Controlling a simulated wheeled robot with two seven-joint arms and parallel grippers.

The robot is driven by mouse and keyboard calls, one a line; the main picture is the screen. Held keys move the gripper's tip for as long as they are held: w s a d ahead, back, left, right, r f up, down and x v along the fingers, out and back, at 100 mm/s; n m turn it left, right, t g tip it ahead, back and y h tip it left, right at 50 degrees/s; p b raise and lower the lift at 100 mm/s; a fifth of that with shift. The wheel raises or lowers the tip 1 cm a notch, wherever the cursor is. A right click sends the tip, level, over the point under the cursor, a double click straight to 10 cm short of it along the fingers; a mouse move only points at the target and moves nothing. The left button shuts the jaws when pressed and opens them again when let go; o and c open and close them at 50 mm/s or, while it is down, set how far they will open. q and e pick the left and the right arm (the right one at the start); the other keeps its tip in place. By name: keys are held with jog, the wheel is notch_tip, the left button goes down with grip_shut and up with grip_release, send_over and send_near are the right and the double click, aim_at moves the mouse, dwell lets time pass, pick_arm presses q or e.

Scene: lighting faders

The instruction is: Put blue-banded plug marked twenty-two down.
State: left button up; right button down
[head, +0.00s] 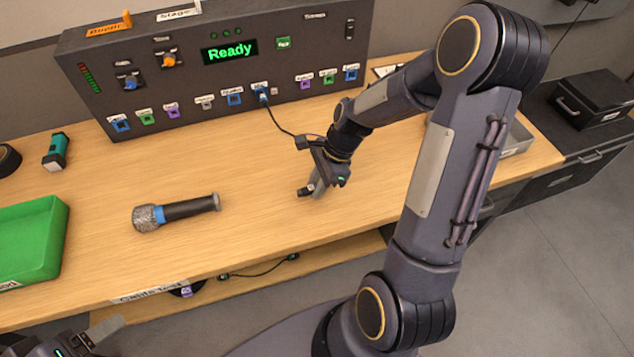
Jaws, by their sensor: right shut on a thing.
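My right gripper (317,188) is low over the middle of the wooden desk, its fingers pointing down. It is shut on a small dark plug (304,190), mostly hidden by the fingers. I cannot make out a blue band or number on it, nor whether it touches the desk. My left gripper (98,333) shows only in part at the bottom left corner; its opening cannot be judged.
A microphone (178,211) with a blue band lies left of my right gripper. A green tray (28,243) stands at the left edge. Behind is a control panel (190,75) reading "Ready", with a dark cable (276,122) from a blue socket. The desk between is clear.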

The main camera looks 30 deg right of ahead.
jog(key=shift+f, duration=0.1)
jog(key=shift+f, duration=0.3)
jog(key=c, duration=1.2)
grip_release()
jog(key=shift+r, duration=0.15)
